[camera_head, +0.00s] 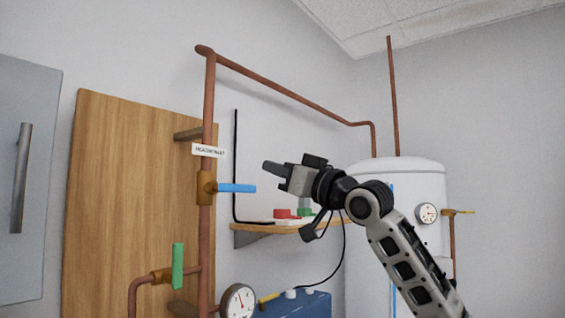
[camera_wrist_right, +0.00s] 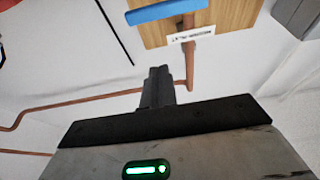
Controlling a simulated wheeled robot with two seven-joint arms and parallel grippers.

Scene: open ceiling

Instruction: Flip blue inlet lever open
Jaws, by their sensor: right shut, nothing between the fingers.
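The blue lever (camera_head: 237,188) sticks out horizontally to the right from a brass valve (camera_head: 205,188) on the vertical copper pipe, below a white label (camera_head: 208,150). My right gripper (camera_head: 266,167) is shut and empty. In the head view it is just right of the lever's free end and slightly higher, apart from it. In the right wrist view the blue lever (camera_wrist_right: 165,11) shows at the top, beyond the shut fingertips (camera_wrist_right: 158,72), with the label (camera_wrist_right: 191,34) beside it. My left gripper is not in view.
A green lever (camera_head: 178,266) stands upright on a lower valve. A pressure gauge (camera_head: 238,301) is at the bottom. A wooden shelf (camera_head: 262,230) with red and green items lies below my right gripper. A white tank (camera_head: 405,180) stands behind my right arm.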

